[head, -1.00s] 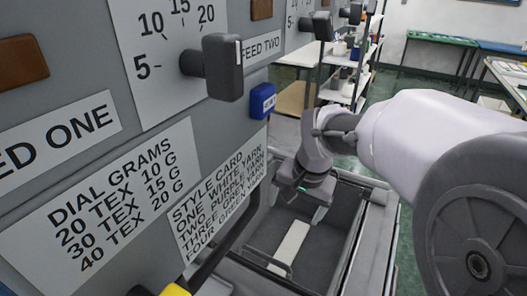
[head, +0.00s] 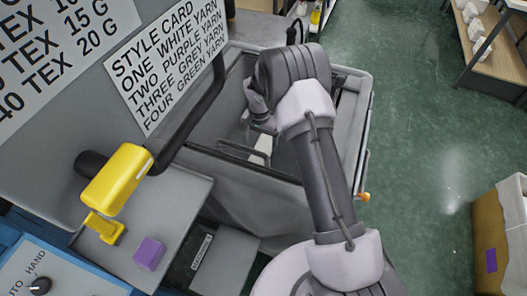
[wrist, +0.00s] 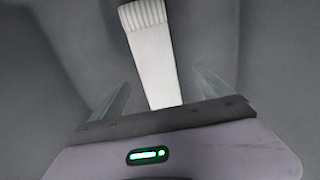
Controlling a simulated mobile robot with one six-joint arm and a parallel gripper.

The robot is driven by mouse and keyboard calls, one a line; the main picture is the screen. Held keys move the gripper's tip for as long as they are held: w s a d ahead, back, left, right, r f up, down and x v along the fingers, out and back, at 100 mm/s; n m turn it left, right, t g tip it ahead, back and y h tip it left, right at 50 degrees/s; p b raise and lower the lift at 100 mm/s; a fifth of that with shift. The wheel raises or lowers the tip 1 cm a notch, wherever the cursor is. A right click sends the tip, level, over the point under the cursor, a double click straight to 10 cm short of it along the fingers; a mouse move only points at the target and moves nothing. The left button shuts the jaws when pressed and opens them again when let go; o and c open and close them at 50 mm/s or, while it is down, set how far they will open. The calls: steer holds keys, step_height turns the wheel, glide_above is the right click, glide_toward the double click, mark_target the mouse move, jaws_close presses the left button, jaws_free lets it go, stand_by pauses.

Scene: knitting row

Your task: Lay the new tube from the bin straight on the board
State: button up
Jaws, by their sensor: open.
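The new tube (wrist: 150,50) is white and knitted, with a ribbed cuff at its far end. It lies in the grey bin (head: 235,200), where part of it shows in the head view (head: 264,146). My gripper (wrist: 163,92) is open over the tube, with one finger on each side of it in the wrist view. The near part of the tube is hidden behind the gripper body. I cannot tell whether the fingers touch it. In the head view my arm covers much of the bin. I cannot identify the board in these frames.
A grey shelf (head: 180,205) left of the bin carries a purple block (head: 149,253). A yellow handle (head: 117,180) juts from the machine. A black bar crosses near the bin's left side. A cardboard box (head: 500,235) stands at right. Green floor is clear between.

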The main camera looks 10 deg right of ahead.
mark_target(262, 150)
steer(key=f, duration=0.2)
steer(key=f+b, duration=0.2)
steer(key=f, duration=0.1)
steer(key=shift+d+f, duration=0.3)
steer(key=shift+d, duration=0.05)
steer(key=shift+r, duration=0.15)
